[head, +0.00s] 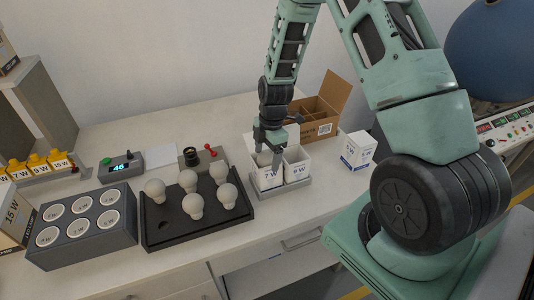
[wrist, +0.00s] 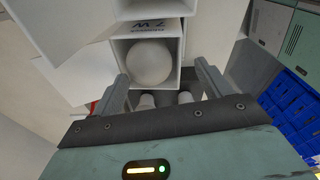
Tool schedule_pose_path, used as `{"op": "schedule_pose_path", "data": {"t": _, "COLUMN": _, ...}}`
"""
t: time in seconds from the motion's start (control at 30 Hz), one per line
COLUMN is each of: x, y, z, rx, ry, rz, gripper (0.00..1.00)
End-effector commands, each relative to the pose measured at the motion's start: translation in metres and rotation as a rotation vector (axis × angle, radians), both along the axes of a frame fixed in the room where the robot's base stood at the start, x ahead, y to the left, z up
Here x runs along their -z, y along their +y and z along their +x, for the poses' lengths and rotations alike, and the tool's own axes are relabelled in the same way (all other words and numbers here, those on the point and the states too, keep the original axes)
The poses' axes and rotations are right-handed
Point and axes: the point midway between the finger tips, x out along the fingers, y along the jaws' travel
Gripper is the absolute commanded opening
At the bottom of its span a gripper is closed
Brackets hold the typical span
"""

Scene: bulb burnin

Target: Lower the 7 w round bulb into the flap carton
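The 7 W round bulb (wrist: 150,62) sits inside the white flap carton (wrist: 178,50), whose walls surround it in the wrist view. The carton is marked 7 W and also shows in the head view (head: 267,181), in a grey holder. My gripper (head: 268,160) is just above this carton, pointing down. In the wrist view its two fingers (wrist: 162,72) are spread wide, with gaps between them and the bulb. The bulb's lower part is hidden inside the carton.
A second white carton (head: 298,168) stands right beside it. A closed white box (head: 358,151) and a divided brown box (head: 321,128) are to the right. Left are a black tray (head: 160,238) with several bulbs and a grey socket block (head: 92,248).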

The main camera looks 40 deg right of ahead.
Motion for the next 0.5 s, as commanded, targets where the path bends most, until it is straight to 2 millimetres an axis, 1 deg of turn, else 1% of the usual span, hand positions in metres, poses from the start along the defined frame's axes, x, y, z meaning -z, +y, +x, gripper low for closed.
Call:
{"op": "schedule_pose_path", "data": {"t": 0.33, "x": -0.003, "y": 0.0, "z": 0.0, "rx": -0.001, "ry": -0.001, "rz": 0.0, "gripper": 0.78}}
{"op": "schedule_pose_path", "data": {"t": 0.47, "x": -0.015, "y": -0.002, "z": 0.001, "rx": -0.002, "ry": -0.004, "rz": 0.0, "gripper": 0.78}}
{"op": "schedule_pose_path", "data": {"t": 0.5, "x": -0.022, "y": -0.003, "z": 0.001, "rx": 0.0, "ry": -0.006, "rz": -0.001, "gripper": 0.78}}
